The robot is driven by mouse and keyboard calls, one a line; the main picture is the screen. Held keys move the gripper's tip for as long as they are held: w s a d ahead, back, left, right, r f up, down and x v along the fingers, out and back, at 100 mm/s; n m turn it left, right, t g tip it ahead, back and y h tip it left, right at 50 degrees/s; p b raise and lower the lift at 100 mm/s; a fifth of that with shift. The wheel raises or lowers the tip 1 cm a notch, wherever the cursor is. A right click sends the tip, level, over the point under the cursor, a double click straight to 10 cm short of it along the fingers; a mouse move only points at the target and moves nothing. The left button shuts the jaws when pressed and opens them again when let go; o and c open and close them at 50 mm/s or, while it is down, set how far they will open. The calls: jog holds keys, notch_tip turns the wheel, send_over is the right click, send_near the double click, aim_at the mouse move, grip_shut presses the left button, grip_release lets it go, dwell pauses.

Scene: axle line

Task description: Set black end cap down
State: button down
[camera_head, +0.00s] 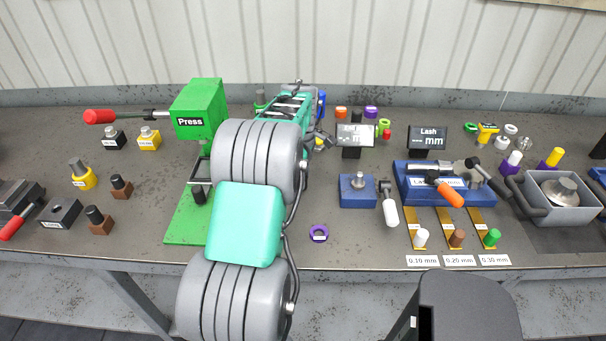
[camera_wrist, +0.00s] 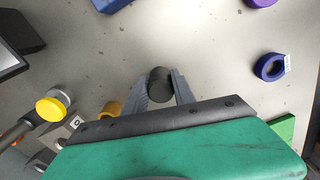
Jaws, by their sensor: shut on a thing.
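My gripper (camera_wrist: 161,86) is shut on the black end cap (camera_wrist: 159,80), a short dark cylinder seen between the two grey fingers in the wrist view. I cannot tell whether the cap touches the bench top or is just above it. In the head view my arm reaches over the bench to the back, and the gripper (camera_head: 319,138) is mostly hidden behind it. The cap cannot be made out there.
A yellow ring-like part (camera_wrist: 111,108) lies close left of the fingers. A blue ring (camera_wrist: 270,67) lies to the right, apart. The green press (camera_head: 199,110) stands left of my arm. Displays (camera_head: 354,136) stand to the right.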

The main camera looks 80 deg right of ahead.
jog(key=shift+f, duration=0.1)
jog(key=shift+f, duration=0.15)
jog(key=c, duration=1)
grip_release()
jog(key=shift+c, duration=0.2)
